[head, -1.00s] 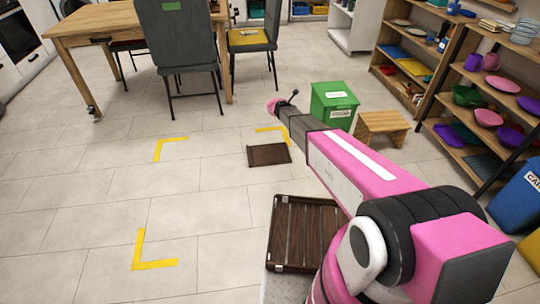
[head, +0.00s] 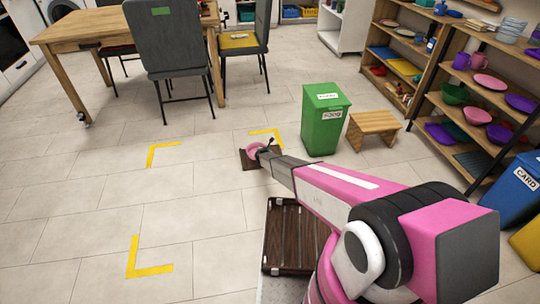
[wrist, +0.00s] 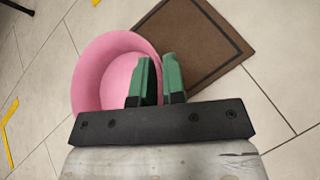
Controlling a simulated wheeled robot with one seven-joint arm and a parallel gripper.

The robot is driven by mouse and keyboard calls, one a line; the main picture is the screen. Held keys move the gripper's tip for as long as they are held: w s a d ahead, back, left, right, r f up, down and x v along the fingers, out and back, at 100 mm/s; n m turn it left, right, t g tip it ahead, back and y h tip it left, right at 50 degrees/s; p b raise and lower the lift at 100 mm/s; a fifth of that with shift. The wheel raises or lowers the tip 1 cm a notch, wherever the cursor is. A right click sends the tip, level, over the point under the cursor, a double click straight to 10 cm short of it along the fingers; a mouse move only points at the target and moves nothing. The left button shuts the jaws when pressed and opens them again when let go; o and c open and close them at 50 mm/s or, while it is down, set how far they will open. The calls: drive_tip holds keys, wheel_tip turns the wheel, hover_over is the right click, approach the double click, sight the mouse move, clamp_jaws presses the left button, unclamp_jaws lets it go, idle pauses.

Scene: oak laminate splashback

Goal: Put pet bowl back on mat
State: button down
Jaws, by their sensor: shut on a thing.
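The pet bowl is round and pink; in the head view the bowl (head: 256,151) is at the end of my arm, over the mat's left part. In the wrist view the bowl (wrist: 104,66) fills the left side and covers the mat's left edge. My gripper (wrist: 159,60) is shut on the bowl's right rim, one green finger inside and one outside. It also shows in the head view (head: 266,152), small and partly hidden. The flat brown mat (head: 247,164) lies on the floor; its dark border line shows in the wrist view (wrist: 214,45). I cannot tell how high the bowl is.
A green bin (head: 322,125) and a wooden stool (head: 373,127) stand right of the mat. Yellow corner marks (head: 150,270) are on the tiles. A table (head: 90,30) with chairs (head: 168,45) stands behind. Shelves (head: 455,110) line the right. The floor at left is clear.

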drive_tip(key=w+d+f, duration=0.1)
drive_tip(key=w, duration=0.1)
drive_tip(key=w+d+f, duration=0.1)
drive_tip(key=w+f, duration=0.1)
drive_tip(key=w+d+f, duration=0.1)
drive_tip(key=w, duration=0.2)
drive_tip(key=shift+d+f, duration=0.2)
drive_tip(key=shift+f, duration=2.1)
drive_tip(key=c, duration=1.2)
unclamp_jaws()
drive_tip(key=shift+s, duration=0.1)
